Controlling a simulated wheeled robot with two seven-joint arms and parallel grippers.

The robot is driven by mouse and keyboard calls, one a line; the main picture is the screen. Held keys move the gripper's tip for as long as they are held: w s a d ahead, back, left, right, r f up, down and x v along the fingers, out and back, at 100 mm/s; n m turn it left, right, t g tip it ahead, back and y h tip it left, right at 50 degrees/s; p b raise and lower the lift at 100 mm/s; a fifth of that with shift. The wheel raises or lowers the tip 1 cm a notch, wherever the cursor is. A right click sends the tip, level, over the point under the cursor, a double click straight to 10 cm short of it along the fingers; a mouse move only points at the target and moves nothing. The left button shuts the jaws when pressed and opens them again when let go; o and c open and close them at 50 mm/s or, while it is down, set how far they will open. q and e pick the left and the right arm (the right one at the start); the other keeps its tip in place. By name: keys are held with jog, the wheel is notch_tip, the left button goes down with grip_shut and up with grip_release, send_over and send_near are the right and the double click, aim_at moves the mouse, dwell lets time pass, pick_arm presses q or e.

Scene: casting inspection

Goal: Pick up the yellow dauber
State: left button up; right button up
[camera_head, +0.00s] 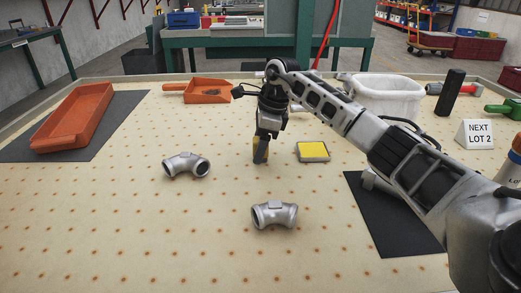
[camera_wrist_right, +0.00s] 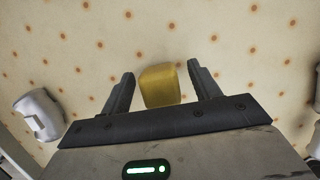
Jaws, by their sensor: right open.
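The yellow dauber (camera_wrist_right: 160,87) stands between the two spread fingers of my right gripper (camera_wrist_right: 162,80) in the wrist view, with a gap on each side. In the head view my right gripper (camera_head: 261,153) points down at the middle of the table. Only a little yellow of the dauber shows there, mostly hidden by the fingers. The right gripper is open and not closed on the dauber. My left gripper is not in view.
Silver pipe elbows lie left (camera_head: 186,165) and in front (camera_head: 274,214) of the gripper. A yellow pad (camera_head: 313,151) sits to its right. An orange tray (camera_head: 75,118), an orange scoop (camera_head: 208,91), a white bin (camera_head: 388,96) and a lot sign (camera_head: 478,134) stand farther out.

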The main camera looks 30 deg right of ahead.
jog(key=shift+a+f, duration=0.1)
jog(key=shift+f, duration=0.1)
jog(key=c, duration=1.1)
jog(key=shift+o, duration=0.2)
jog(key=shift+r, duration=0.4)
notch_tip(320, 180, up, 2)
jog(key=shift+r, duration=0.2)
jog(key=s+a+r, duration=0.1)
jog(key=s+r, duration=0.8)
jog(key=s, duration=0.5)
jog(key=shift+r, duration=0.4)
